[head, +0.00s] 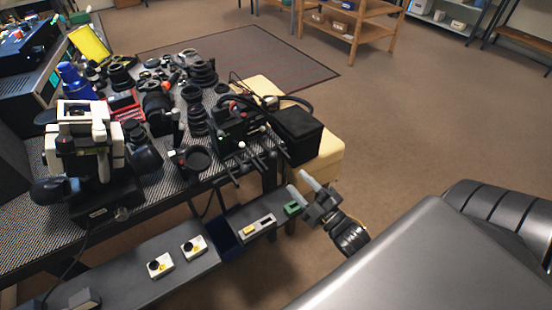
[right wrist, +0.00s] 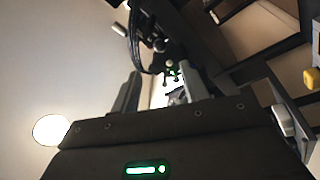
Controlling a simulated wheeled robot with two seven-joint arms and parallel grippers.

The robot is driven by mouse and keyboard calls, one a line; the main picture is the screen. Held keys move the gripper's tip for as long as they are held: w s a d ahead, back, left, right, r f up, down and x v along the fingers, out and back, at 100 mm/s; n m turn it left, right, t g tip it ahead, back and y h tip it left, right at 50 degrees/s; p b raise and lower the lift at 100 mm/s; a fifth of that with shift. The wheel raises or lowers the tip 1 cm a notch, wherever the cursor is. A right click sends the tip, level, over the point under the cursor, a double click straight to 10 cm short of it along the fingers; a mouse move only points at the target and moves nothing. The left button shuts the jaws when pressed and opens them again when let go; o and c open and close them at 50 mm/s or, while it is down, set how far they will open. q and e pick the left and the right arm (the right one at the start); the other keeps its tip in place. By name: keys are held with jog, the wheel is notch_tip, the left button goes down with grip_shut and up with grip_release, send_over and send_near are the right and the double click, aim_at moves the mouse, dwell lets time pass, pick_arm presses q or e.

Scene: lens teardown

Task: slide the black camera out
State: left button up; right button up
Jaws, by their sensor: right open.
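A dark boxy device (head: 236,118) with small green lights, which looks like the black camera, stands at the right end of the textured bench top (head: 165,190), among cables and thin black arms. I cannot be sure it is the camera. My right gripper (head: 303,187) is in front of and below that end of the bench, its pale fingers apart and empty. In the right wrist view the open fingers (right wrist: 162,92) frame a bright gap, with dark parts and green lights beyond. My left gripper is not in view.
A black box (head: 297,135) sits on a yellow padded block (head: 327,160) close beyond my right gripper. Lenses and rings (head: 193,110) crowd the bench. A lower grey ledge (head: 130,272) carries small yellow-and-white modules (head: 193,246).

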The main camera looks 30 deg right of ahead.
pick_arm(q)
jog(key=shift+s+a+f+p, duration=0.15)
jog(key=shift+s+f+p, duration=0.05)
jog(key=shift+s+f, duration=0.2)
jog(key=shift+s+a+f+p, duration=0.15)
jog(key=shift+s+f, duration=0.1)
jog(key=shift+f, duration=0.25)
pick_arm(e)
jog(key=x, duration=1)
jog(key=shift+w, duration=0.35)
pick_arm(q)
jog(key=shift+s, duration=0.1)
pick_arm(e)
jog(key=c, duration=1)
